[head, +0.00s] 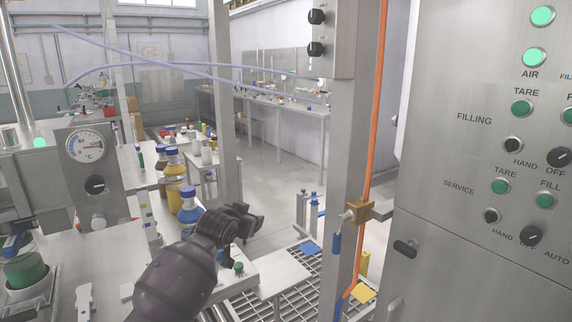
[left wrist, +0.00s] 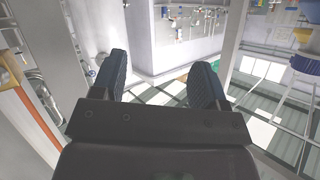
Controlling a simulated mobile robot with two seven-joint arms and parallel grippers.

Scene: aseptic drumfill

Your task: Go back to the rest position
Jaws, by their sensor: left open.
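My left gripper (head: 252,222) is at the lower middle of the head view, on the dark arm rising from the bottom edge. It is above the front right of the steel bench, close to the bottles. In the left wrist view, the two dark fingers of my left gripper (left wrist: 158,80) are spread apart with nothing between them. My right gripper does not show in either view.
A steel control cabinet (head: 480,90) fills the right. A post with an orange hose (head: 376,110) stands before it. Floor grating (head: 290,299) lies below.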

